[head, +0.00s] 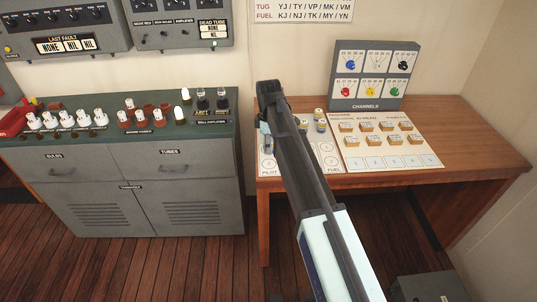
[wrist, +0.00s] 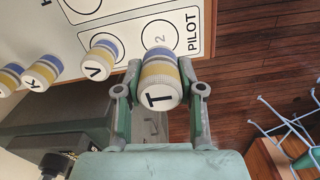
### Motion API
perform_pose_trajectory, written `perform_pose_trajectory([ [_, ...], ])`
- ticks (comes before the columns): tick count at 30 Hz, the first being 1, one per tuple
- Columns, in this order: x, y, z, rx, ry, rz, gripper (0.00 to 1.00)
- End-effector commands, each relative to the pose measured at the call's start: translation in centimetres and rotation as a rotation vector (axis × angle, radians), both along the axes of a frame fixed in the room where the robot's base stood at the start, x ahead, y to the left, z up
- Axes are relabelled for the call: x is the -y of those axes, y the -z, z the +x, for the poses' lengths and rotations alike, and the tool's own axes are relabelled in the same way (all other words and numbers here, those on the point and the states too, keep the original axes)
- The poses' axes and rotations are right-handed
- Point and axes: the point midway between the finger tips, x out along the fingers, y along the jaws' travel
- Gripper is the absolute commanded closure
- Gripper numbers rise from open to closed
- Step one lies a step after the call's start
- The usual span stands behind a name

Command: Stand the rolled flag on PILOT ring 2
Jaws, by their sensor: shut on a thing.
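My gripper (wrist: 160,92) is shut on a rolled flag (wrist: 161,72) with blue and yellow bands and a white end cap marked T. In the wrist view the flag's far end overlaps the edge of PILOT ring 2 (wrist: 160,36). I cannot tell whether it touches the board. A rolled flag marked V (wrist: 97,66) stands just left, also on the PILOT panel. In the head view my arm hides most of the gripper and the ring; the PILOT panel's label end (head: 267,170) shows at the desk's left.
Other rolled flags (wrist: 40,74) stand left of V, and one shows in the head view (head: 320,122). The FUEL panel (head: 330,165), several small tan blocks (head: 366,126) and the CHANNELS box (head: 366,75) share the desk (head: 455,135). The desk's right side is clear.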

Motion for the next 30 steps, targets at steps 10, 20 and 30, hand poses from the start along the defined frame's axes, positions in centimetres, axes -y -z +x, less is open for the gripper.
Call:
perform_pose_trajectory([
  [10, 0.0, 2.8, 0.0, 0.000, 0.000, 0.000, 0.89],
  [20, 0.0, 6.1, 0.0, 0.001, 0.000, 0.000, 0.89],
  [30, 0.0, 6.4, 0.0, 0.001, 0.000, 0.000, 0.89],
])
